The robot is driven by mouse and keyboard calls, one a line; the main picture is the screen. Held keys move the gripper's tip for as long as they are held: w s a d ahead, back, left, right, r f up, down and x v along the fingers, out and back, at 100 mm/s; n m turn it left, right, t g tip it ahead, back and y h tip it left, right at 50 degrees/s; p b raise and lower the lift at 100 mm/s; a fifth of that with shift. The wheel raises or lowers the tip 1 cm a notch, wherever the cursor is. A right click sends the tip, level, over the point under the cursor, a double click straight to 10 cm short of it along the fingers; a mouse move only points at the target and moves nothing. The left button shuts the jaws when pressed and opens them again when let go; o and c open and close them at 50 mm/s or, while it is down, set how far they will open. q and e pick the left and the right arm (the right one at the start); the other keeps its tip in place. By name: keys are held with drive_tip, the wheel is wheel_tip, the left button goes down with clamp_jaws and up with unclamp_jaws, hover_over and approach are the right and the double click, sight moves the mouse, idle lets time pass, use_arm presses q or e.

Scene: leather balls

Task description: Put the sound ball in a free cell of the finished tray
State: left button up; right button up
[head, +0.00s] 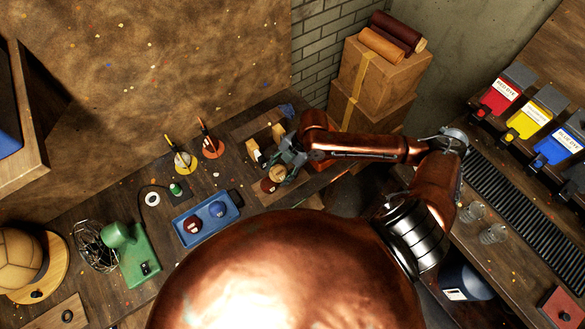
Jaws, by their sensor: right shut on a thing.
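My right gripper (283,170) is over the back bench, its arm coming in from the right. It is shut on a small tan ball (277,172), which shows between and just below its fingers. A dark red ball (268,186) shows right beside the tan one, toward me; I cannot tell if they touch. A blue tray (178,214) on the bench, to the left of the gripper, holds a dark red ball (192,225) and a blue ball (217,209). No label shows which tray is the finished one, and ball flaws are too small to see. My left gripper is not in view.
A yellow-handled tool (181,157) and an orange-based tool (211,145) stand behind the blue tray. A green machine (128,250) and a large tan ball (19,260) are at left. Cardboard boxes (382,75) stand behind my right arm. Dye bins (502,92) line the right bench.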

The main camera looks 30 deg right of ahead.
drive_tip(key=w+d+f, duration=0.1)
drive_tip(key=d+f, duration=0.3)
drive_tip(key=w+d+f+p, duration=0.1)
drive_tip(key=d+f, duration=0.1)
drive_tip(key=shift+w+d, duration=0.1)
drive_tip(key=shift+w, duration=0.2)
drive_tip(key=shift+w+d+f, duration=0.1)
drive_tip(key=shift+d+f, duration=0.3)
drive_tip(key=shift+f, duration=0.05)
wheel_tip(320, 180, down, 2)
drive_tip(key=shift+f+p, duration=0.1)
drive_tip(key=shift+p, duration=0.35)
drive_tip(key=shift+d+f, duration=0.1)
drive_tip(key=shift+f, duration=0.5)
drive_tip(key=o, duration=1.2)
drive_tip(key=shift+o, duration=0.2)
drive_tip(key=v, duration=1.2)
drive_tip(key=shift+b, duration=0.45)
